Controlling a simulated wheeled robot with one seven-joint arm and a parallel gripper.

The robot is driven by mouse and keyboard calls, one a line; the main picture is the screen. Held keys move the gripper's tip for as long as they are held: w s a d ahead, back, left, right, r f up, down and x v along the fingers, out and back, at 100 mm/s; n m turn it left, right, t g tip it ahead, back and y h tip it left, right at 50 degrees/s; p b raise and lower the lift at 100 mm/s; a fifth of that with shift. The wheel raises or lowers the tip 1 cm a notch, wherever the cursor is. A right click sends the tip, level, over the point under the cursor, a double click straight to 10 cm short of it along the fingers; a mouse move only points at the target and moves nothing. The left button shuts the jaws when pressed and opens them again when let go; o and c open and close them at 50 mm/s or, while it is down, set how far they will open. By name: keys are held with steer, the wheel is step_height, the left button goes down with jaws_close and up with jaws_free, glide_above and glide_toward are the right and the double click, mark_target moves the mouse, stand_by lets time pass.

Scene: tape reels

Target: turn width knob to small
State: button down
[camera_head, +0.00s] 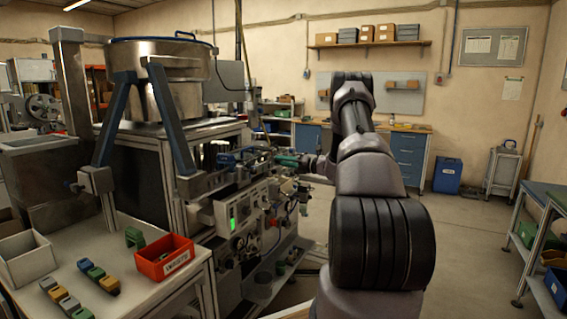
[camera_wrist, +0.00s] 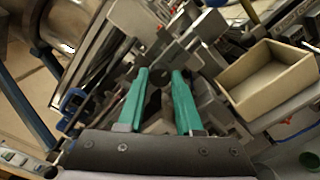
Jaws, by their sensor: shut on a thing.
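My gripper (camera_wrist: 160,73) has two teal fingers, which stand a little apart on either side of a small dark knob, seemingly the width knob (camera_wrist: 157,77), in the wrist view. The fingers are shut on it; its marking and setting cannot be read. In the head view my gripper (camera_head: 288,160) reaches the far right part of the machine (camera_head: 178,165), beside its metal rail fittings. The knob is too small and too hidden there to make out.
A beige open bin (camera_wrist: 268,80) lies right of the fingers in the wrist view. In the head view a red bin (camera_head: 165,258) and several coloured blocks (camera_head: 98,276) stand on the bench at lower left. The floor (camera_head: 470,250) right of my arm is clear.

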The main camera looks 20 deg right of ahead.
steer(key=n, duration=3.5)
steer(key=shift+s+f, duration=0.1)
steer(key=shift+n, duration=0.3)
steer(key=c, duration=0.6)
jaws_free()
